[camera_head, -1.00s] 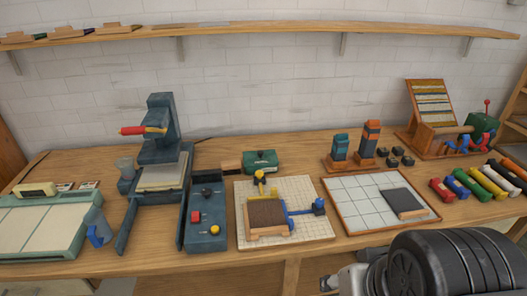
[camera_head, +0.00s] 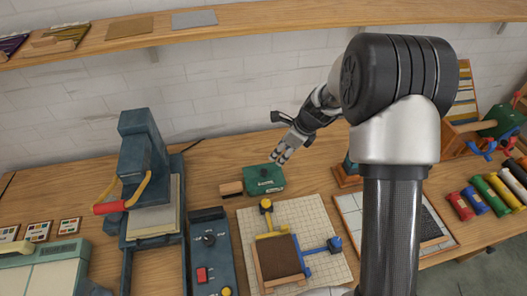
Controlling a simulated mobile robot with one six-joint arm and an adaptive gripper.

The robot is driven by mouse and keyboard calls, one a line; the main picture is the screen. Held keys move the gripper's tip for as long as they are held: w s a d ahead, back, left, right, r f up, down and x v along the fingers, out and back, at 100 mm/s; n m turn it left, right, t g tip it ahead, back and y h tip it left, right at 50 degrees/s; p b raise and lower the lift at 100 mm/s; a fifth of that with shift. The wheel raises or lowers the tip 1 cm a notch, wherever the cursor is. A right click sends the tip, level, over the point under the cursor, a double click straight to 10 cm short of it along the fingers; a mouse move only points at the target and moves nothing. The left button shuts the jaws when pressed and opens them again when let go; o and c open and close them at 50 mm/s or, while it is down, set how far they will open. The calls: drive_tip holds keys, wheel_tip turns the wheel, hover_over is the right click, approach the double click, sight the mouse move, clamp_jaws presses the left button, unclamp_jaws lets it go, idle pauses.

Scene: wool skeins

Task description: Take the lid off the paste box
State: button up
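The green box (camera_head: 264,180), which I take for the paste box, sits on the table behind the gridded board. Its dark green lid is on, with a small dark knob on top. Lettering on its front is too small to read. My gripper (camera_head: 279,159) hangs above and slightly behind the right part of the box, pointing down and to the left. Its fingers look apart and empty, and it does not appear to touch the box.
A wooden block brush (camera_head: 231,188) lies just left of the box. In front is a gridded board (camera_head: 329,258) with a brown block and blue and yellow clamps. A dark press (camera_head: 146,165) stands left. A shelf (camera_head: 250,30) runs above. My arm hides part of the right side.

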drive_tip(key=b, duration=0.3)
hover_over(264, 171)
drive_tip(key=s+d, duration=0.2)
drive_tip(key=shift+m, duration=0.4)
wheel_tip(264, 171, down, 12)
drive_tip(key=shift+s+r, duration=0.1)
drive_tip(key=shift+w+b+x, duration=0.2)
drive_tip(key=shift+b+x, duration=0.1)
drive_tip(key=shift+x, duration=1.1)
drive_tip(key=shift+w+b+x, duration=0.2)
drive_tip(key=shift+b+x, duration=0.05)
drive_tip(key=shift+x, duration=1.15)
drive_tip(key=shift+r, duration=0.1)
drive_tip(key=shift+c, duration=0.3)
clamp_jaws()
